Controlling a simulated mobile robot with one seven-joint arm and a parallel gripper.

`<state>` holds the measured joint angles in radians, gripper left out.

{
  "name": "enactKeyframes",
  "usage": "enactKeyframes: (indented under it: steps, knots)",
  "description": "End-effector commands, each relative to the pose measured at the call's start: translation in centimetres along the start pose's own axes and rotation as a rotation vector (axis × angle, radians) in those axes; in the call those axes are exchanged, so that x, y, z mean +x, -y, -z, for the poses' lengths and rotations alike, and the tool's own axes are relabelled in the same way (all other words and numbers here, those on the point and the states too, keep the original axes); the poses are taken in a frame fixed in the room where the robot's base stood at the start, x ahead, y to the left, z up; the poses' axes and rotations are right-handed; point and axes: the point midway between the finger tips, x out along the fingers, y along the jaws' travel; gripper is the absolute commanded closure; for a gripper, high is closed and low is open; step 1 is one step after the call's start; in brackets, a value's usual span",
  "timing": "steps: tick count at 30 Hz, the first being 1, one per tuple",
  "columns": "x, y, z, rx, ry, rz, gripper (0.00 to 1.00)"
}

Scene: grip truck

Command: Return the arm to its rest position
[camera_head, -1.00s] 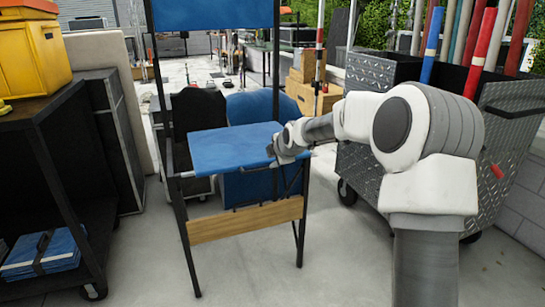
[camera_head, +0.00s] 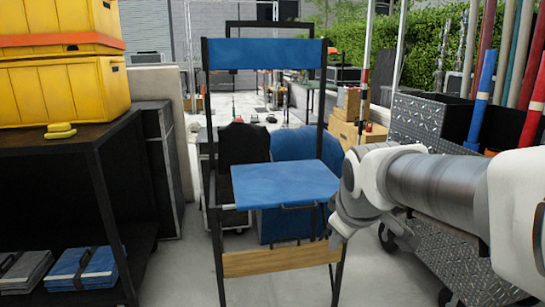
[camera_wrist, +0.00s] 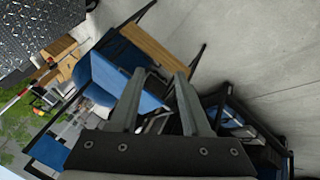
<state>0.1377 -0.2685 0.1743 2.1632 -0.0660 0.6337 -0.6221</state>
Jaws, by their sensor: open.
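My gripper (camera_wrist: 160,95) shows in the wrist view with its two fingers apart and nothing between them. In the head view my arm comes in from the right edge and bends down, with its wrist end in front of the right side of the tall blue chair (camera_head: 285,184). The fingertips are not clear in the head view. The chair has a black frame, a blue seat, a blue backrest and a wooden footrest. It also shows tilted in the wrist view (camera_wrist: 165,50), beyond the fingers.
A black cart (camera_head: 85,150) with yellow crates (camera_head: 60,95) stands at left. A metal cart (camera_head: 425,120) holding coloured poles is at right, close behind my arm. Black and blue cases stand behind the chair. Grey floor shows between the cart and the chair.

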Motion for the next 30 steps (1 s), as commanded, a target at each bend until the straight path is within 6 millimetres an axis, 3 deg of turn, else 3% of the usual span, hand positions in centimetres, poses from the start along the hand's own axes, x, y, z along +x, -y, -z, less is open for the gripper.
enactKeyframes:
  steps: [1,6,15,30]
  knots:
    - [-1.4,1.0,-1.5,0.075,0.008,0.002,0.53]
    - [-4.6,4.4,-6.3,0.342,0.044,0.032,0.53]
    - [-7.3,10.0,-13.0,0.721,0.091,0.102,0.53]
    - [-17.8,4.4,-7.7,0.723,0.096,0.101,0.53]
